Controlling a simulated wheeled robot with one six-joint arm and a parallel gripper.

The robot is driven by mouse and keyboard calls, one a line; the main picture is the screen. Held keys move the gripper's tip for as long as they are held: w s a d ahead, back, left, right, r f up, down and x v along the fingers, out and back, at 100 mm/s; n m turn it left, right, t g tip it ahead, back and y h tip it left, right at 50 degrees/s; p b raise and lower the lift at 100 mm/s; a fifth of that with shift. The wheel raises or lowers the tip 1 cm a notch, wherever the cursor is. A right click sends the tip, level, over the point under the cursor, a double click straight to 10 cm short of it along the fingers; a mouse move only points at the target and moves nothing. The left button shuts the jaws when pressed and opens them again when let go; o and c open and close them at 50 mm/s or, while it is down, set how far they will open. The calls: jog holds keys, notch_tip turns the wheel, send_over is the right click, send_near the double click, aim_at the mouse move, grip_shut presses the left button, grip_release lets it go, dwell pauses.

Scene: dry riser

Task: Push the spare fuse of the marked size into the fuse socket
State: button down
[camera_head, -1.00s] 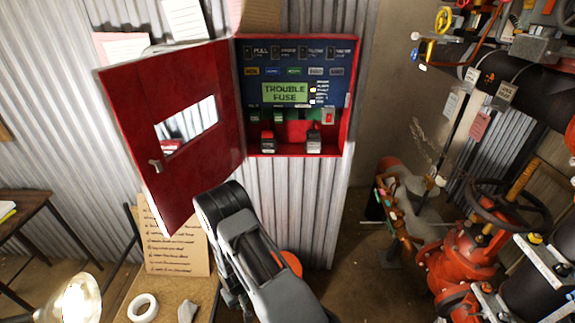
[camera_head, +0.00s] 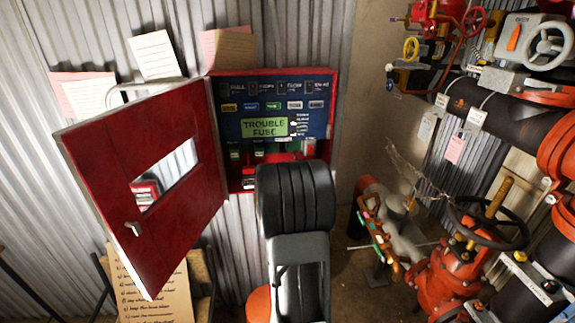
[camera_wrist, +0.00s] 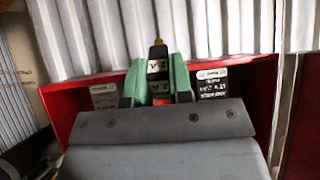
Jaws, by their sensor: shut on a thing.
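The fuse panel (camera_head: 325,86) is a red-framed cabinet with a blue face and a green display reading "TROUBLE FUSE" (camera_head: 264,127). My gripper (camera_wrist: 158,78) shows in the wrist view, with green fingers shut on a small dark fuse (camera_wrist: 157,67). The fuse has pale labels that seem to read "2A" and a brass-coloured tip. The gripper is at the red cabinet (camera_wrist: 88,128). In the head view my arm hides the gripper and the lower right of the panel. I cannot make out the fuse socket, nor whether the fuse touches it.
The red cabinet door (camera_head: 130,175) stands open to the left. Paper notes (camera_head: 152,55) hang on the corrugated wall. A handwritten board (camera_head: 155,290) stands below. Red valves and a dark handwheel (camera_head: 488,225) with pipes crowd the right side.

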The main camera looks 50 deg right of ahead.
jog(key=s+d+r+t+h, duration=0.2)
jog(key=r, duration=0.5)
jog(key=s+d+r+t+h, duration=0.1)
jog(key=d+r+t+h, duration=0.1)
jog(key=r, duration=0.6)
jog(key=shift+s+m+t+h, duration=0.35)
jog(key=shift+m+t+h, duration=0.05)
jog(key=shift+t+h, duration=0.3)
jog(key=shift+f+b, duration=0.4)
jog(key=shift+b, duration=0.2)
jog(key=b+x, duration=0.1)
jog(key=x, duration=0.4)
jog(key=shift+w+d+r, duration=0.15)
jog(key=shift+b, duration=1.5)
jog(key=shift+b+x, duration=0.3)
jog(key=shift+x, duration=1.9)
dwell(0.8)
